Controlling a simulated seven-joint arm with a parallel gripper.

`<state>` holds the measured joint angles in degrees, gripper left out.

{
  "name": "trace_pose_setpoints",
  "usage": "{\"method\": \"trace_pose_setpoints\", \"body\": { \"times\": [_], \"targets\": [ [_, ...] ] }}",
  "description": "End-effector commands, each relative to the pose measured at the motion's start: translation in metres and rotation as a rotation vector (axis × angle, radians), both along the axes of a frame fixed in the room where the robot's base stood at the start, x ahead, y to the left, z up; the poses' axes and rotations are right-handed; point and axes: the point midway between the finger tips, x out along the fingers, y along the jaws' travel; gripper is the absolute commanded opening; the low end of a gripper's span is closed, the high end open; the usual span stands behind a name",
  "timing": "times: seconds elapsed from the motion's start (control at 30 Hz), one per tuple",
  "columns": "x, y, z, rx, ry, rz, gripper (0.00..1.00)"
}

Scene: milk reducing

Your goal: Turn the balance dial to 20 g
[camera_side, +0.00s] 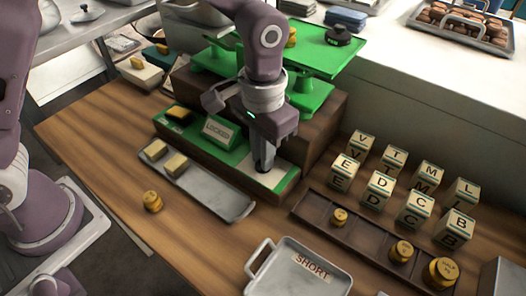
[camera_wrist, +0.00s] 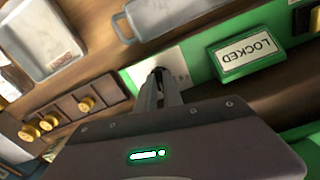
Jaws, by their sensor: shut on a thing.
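My gripper (camera_side: 263,168) points down at the white dial plate (camera_side: 276,181) on the front right of the green balance base (camera_side: 198,146). In the wrist view my gripper (camera_wrist: 158,82) is shut on the balance dial, a small dark knob (camera_wrist: 159,71) in the middle of the white plate (camera_wrist: 180,64). My fingers hide most of the dial, and no marks or setting can be read. A green block with a white LOCKED sign (camera_side: 219,129) stands left of my gripper; in the wrist view the sign (camera_wrist: 247,55) appears upside down.
Green pans (camera_side: 318,45) stand above, with a dark weight (camera_side: 338,36) on the right one. In front lie a grey tray (camera_side: 218,194) with two pale blocks and a SHORT tray (camera_side: 284,254). A weight rack (camera_side: 320,217) and several letter cubes (camera_side: 379,190) stand right.

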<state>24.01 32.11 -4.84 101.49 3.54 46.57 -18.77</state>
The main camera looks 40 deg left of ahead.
Motion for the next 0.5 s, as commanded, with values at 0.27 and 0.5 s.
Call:
{"method": "trace_pose_setpoints", "body": {
  "times": [0.27, 0.5],
  "targets": [
    [0.0012, 0.0000, 0.0010, -0.002, -0.004, -0.260, 0.00],
    [0.0012, 0.0002, 0.0011, -0.001, -0.004, -0.479, 0.00]
  ]
}}
